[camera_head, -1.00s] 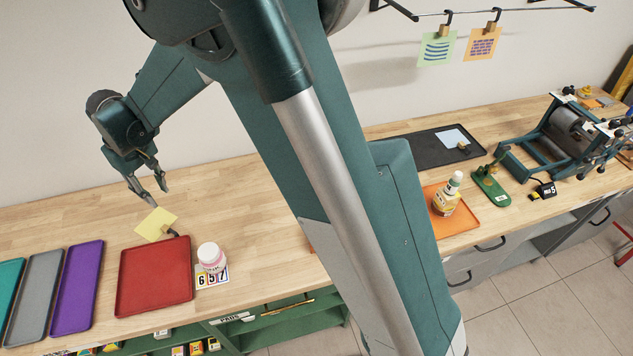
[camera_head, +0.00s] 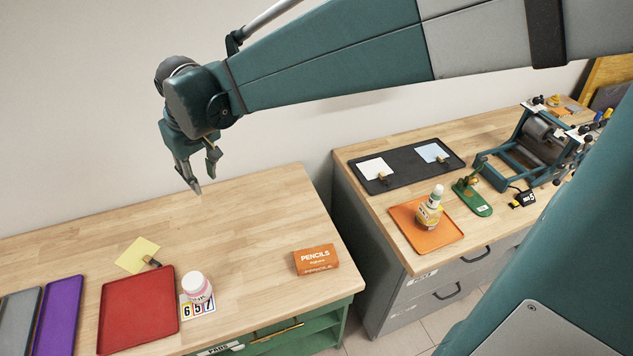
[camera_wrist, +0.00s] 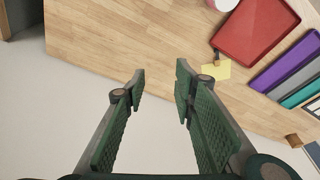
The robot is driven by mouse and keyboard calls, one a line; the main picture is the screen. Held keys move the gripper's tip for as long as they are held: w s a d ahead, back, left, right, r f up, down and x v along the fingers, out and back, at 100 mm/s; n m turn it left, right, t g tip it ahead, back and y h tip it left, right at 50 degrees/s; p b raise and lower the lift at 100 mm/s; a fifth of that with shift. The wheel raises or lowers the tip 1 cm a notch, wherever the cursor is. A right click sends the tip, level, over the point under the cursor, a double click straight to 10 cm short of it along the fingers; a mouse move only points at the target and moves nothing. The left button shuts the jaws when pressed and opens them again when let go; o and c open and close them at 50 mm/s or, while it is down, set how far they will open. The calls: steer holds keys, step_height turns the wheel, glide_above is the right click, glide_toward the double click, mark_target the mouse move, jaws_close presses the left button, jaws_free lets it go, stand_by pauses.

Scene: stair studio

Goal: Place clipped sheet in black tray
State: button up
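A yellow sheet (camera_head: 137,254) with a dark clip (camera_head: 152,262) on its edge lies on the left bench, behind the red tray; it also shows in the wrist view (camera_wrist: 214,71). The black tray (camera_head: 404,163) lies on the right bench and holds a clipped white sheet (camera_head: 376,168) on its left and a clipped light-blue sheet (camera_head: 432,152) on its right. My gripper (camera_head: 205,173) hangs above the back of the left bench, right of the yellow sheet and apart from it. In the wrist view its fingers (camera_wrist: 160,78) are apart with nothing between them.
A pencils box (camera_head: 315,259) sits near the left bench's right end. An orange tray (camera_head: 412,232) with a bottle lies before the black tray. A gap separates the benches.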

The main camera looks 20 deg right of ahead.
steer(key=s+d+r+m+t, duration=0.1)
steer(key=s+d+r, duration=0.1)
steer(key=s+d, duration=0.4)
steer(key=s+d+r+m+t, duration=0.1)
steer(key=s+d+r, duration=0.15)
steer(key=d, duration=0.65)
steer(key=s+d+f+m+t+h, duration=0.1)
steer(key=s+d+f+m+t, duration=0.1)
steer(key=s+d, duration=0.9)
steer(key=shift+s+d+f+m+t, duration=0.35)
steer(key=shift+s+f+m, duration=0.25)
steer(key=shift+s, duration=0.9)
steer(key=shift+o, duration=0.5)
steer(key=shift+r, duration=0.1)
